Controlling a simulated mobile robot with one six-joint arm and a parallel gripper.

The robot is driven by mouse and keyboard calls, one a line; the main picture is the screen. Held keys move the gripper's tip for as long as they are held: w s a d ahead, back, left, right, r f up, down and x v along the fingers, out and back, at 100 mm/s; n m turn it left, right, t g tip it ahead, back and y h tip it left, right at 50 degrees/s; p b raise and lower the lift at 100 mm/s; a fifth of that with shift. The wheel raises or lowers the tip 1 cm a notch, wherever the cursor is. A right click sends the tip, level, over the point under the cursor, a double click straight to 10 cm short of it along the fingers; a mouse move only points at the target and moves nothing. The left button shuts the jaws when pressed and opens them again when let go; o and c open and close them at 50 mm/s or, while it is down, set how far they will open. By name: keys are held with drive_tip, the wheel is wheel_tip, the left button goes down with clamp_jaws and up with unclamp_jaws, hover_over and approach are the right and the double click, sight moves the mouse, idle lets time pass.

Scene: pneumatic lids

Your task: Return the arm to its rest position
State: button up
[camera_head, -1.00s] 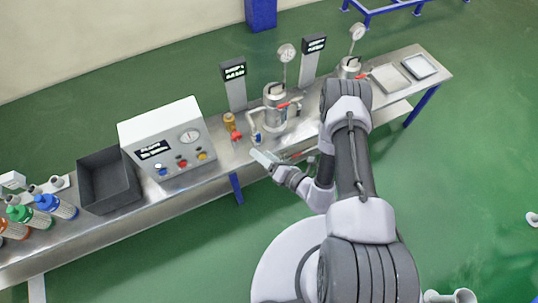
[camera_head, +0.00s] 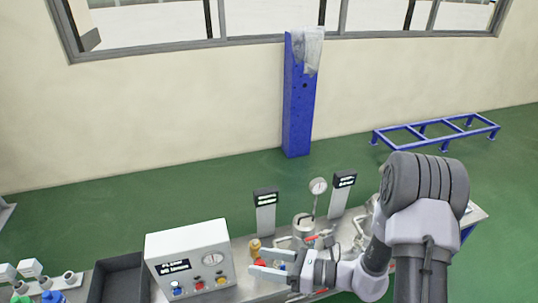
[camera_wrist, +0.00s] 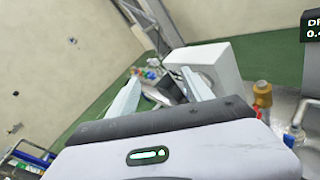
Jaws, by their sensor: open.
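My gripper (camera_head: 268,272) is raised in front of the workbench in the head view, its fingers pointing left. In the wrist view my gripper (camera_wrist: 160,90) has its two pale fingers spread apart with nothing between them. The arm is bent, its elbow at the right of the head view. Whether the gripper is clear of the bench cannot be told exactly, but it overlaps the brass fitting (camera_head: 255,246) and bench edge in the picture.
The control box (camera_head: 188,254) and black bin (camera_head: 115,278) stand left of the gripper. A metal vessel (camera_head: 303,226) with a gauge (camera_head: 318,186) and two display posts (camera_head: 265,212) stand behind it. A blue column (camera_head: 298,100) and low blue frame (camera_head: 440,132) are farther back.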

drive_tip(key=s+r+n+g+h, duration=0.6)
drive_tip(key=s+r+n, duration=0.6)
drive_tip(key=s+n, duration=0.15)
drive_tip(key=s+d+r+n+t+h, duration=0.3)
drive_tip(key=d+r+n+t+h, duration=0.4)
drive_tip(key=d, duration=0.3)
drive_tip(key=shift+d+r+n+h, duration=0.15)
drive_tip(key=shift+r+n+h, duration=0.25)
drive_tip(key=shift+r, duration=0.15)
drive_tip(key=shift+s, duration=0.1)
